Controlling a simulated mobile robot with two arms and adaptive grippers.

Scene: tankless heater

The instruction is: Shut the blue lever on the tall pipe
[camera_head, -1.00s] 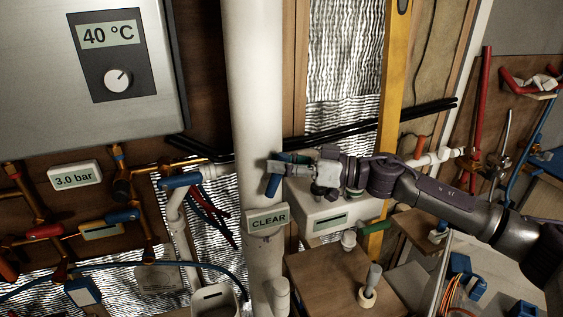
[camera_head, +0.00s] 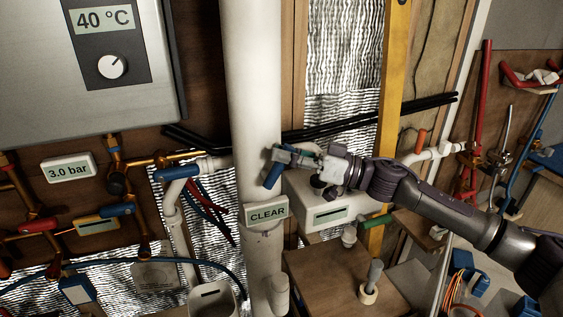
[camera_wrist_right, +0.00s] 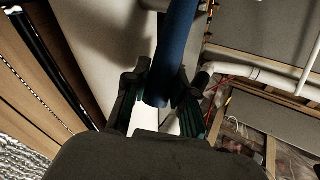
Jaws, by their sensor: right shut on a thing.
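The tall white pipe (camera_head: 256,90) stands upright in the middle of the head view, with a CLEAR label (camera_head: 267,213) on it. The blue lever (camera_head: 273,177) is at the pipe's right side, above the label, and slants in the picture. My right gripper (camera_head: 292,156) reaches in from the right at the lever and partly hides it. In the right wrist view, the blue lever (camera_wrist_right: 174,50) runs down between the two fingers of my right gripper (camera_wrist_right: 159,98), which is shut on it. My left gripper is not in view.
A grey heater (camera_head: 100,75) reading 40 °C hangs at upper left. Another blue lever (camera_head: 180,172) is on a thinner white pipe. A white box (camera_head: 330,205) sits just below my right gripper. Black pipes (camera_head: 350,128) run behind. A wooden box (camera_head: 335,280) stands below.

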